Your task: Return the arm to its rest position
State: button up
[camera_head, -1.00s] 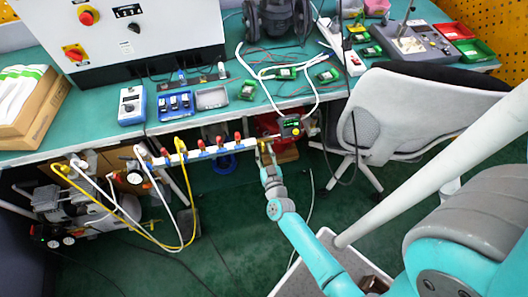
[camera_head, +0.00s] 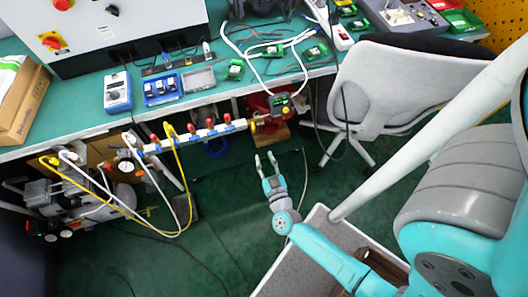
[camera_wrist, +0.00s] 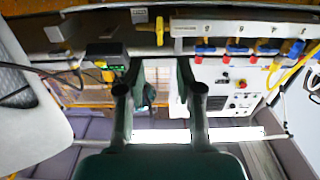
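My gripper (camera_head: 265,157) hangs over the green floor, in front of and below the bench edge. It also shows in the wrist view (camera_wrist: 160,92), with its two fingers apart and nothing between them. A white manifold pipe (camera_head: 210,132) with several red-handled valves runs along the bench front. Its right end carries a yellow fitting (camera_head: 253,126), which is apart from my fingertips. The wrist view shows a yellow handle (camera_wrist: 159,30) ahead of the fingers, also clear of them. A small device with a green display (camera_head: 279,101) sits right of the pipe end.
The teal bench (camera_head: 75,130) crosses the back. A grey chair (camera_head: 405,85) stands at right behind my arm. Yellow and white hoses (camera_head: 182,185) loop down at left. A grey tray-like surface (camera_head: 300,262) lies below my arm. The floor left of my gripper is fairly clear.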

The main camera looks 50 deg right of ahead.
dwell(0.4)
jog(key=s+a+r+n+y, duration=0.3)
jog(key=s+a+r+y, duration=0.2)
jog(key=s+r, duration=0.5)
jog(key=s+a+r+n+y, duration=0.3)
jog(key=s+a+r+y, duration=0.2)
jog(key=s+a+r, duration=0.4)
notch_tip(320, 180, up, 3)
jog(key=shift+s+f+n, duration=0.15)
jog(key=shift+s+n, duration=0.15)
jog(key=shift+s, duration=0.95)
jog(key=shift+a, duration=0.1)
